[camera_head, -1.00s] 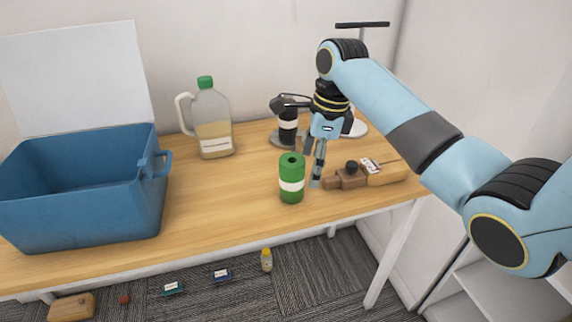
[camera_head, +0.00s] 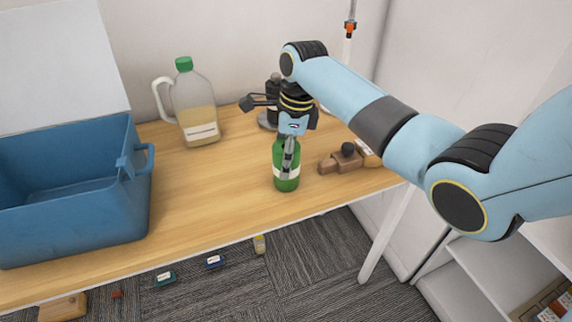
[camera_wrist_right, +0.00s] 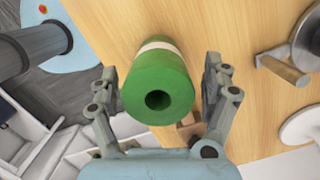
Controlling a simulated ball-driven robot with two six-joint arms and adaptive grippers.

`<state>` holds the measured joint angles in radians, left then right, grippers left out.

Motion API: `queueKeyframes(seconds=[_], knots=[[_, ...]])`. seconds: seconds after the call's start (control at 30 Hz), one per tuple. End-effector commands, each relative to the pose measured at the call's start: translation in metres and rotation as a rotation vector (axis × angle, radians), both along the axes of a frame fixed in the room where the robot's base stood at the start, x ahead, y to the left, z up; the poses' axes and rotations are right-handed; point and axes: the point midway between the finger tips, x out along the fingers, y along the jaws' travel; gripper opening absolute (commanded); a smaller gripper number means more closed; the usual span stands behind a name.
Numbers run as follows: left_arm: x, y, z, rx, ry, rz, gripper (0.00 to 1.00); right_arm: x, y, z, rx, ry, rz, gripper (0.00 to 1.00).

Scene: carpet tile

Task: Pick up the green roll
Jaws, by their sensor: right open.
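The green roll (camera_head: 286,180) stands upright near the front edge of the wooden table, with a white band around its middle. My right gripper (camera_head: 289,160) is over it, pointing down, and hides part of its top and front. In the right wrist view the green roll (camera_wrist_right: 158,90) shows its end with a dark hole. The open fingers of my right gripper (camera_wrist_right: 162,92) are on either side of it, with a gap visible at the right finger; contact on the left is unclear. My left gripper is not in view.
A blue crate (camera_head: 135,200) stands on the left of the table (camera_head: 200,200). A jug with a green cap (camera_head: 195,108) stands at the back. A brown wooden tool (camera_head: 342,162) lies right of the roll. Small items lie on the carpet below.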

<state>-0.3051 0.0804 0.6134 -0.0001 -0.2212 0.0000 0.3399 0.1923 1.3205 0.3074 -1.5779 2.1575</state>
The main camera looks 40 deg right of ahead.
Motion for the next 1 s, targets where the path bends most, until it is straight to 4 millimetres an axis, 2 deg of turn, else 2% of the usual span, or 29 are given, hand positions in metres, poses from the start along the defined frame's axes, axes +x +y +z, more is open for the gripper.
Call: queueKeyframes(seconds=[0.17,0.43,0.9,1.0], knots=[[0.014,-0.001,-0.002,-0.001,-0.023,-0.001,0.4,0.001,0.004,-0.024,0.001,0.002,-0.001,0.82],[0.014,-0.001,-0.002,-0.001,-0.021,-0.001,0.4,0.001,0.004,-0.027,-0.001,-0.001,0.0,0.82],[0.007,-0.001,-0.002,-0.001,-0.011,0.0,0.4,0.001,0.004,-0.027,0.0,0.0,0.0,0.22],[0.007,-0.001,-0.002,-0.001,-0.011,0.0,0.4,0.001,0.004,-0.027,0.0,0.0,0.0,0.22]])
